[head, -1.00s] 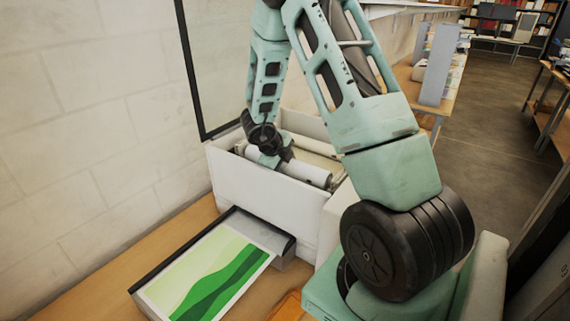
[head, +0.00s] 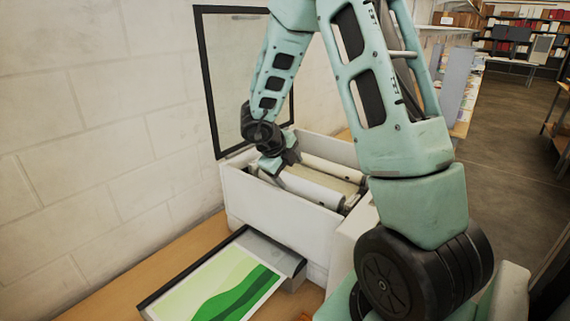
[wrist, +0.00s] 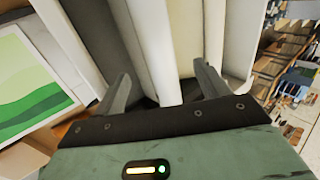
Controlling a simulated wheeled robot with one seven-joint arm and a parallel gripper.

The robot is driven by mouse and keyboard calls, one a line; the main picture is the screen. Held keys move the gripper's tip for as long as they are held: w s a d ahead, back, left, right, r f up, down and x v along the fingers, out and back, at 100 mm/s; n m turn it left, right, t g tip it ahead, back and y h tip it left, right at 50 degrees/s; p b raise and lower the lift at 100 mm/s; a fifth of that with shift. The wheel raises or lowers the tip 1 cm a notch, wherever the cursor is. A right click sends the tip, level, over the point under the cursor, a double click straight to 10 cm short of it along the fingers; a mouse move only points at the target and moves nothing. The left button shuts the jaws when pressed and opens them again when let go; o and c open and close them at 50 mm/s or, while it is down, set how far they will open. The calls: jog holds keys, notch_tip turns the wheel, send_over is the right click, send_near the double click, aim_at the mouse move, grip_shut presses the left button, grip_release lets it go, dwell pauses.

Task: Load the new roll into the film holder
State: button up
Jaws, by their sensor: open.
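The laminator (head: 275,208) is a white open-topped box on the wooden table, its lid (head: 245,85) raised against the wall. Inside, a white film roll (head: 312,188) lies along the near side. A cream band (head: 335,178) lies beside it, and another white roll (head: 335,168) lies farther back. My gripper (head: 277,168) is open over the left end of the near roll, pointing down. In the wrist view the fingers (wrist: 162,72) stand on either side of the near white roll (wrist: 150,45), seemingly not pressed on it. The holder's end seats are hidden.
A tray with a green landscape print (head: 225,295) projects from the laminator's near side. The wall (head: 90,130) is close on the left. Shelves and an aisle (head: 515,130) lie to the right.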

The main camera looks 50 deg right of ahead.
jog(key=w+a+r+n+t+y, duration=0.25)
jog(key=w+a+n, duration=0.2)
jog(key=a, duration=0.35)
jog(key=w+a+r+n+t+y, duration=0.1)
jog(key=w+a+r+n+t, duration=0.25)
jog(key=a+n, duration=0.35)
jog(key=s+a+r+n+t+y, duration=0.15)
jog(key=a+n, duration=0.25)
jog(key=a, duration=0.4)
jog(key=s+a+r+n+y, duration=0.1)
jog(key=s+a+n+y, duration=0.15)
jog(key=a+n, duration=0.4)
jog(key=s+a+n+g+y, duration=0.4)
jog(key=s+a+n, duration=0.4)
jog(key=s+a, duration=0.3)
jog(key=s+f+n+g+h, duration=0.1)
jog(key=s+n+g+h, duration=0.1)
jog(key=s+n, duration=0.4)
jog(key=s+d+f+n+g+h, duration=0.1)
jog(key=s+f+n+g+h, duration=0.1)
jog(key=s+n, duration=0.4)
jog(key=s, duration=0.3)
jog(key=shift+s+n, duration=0.3)
jog(key=shift+n, duration=0.1)
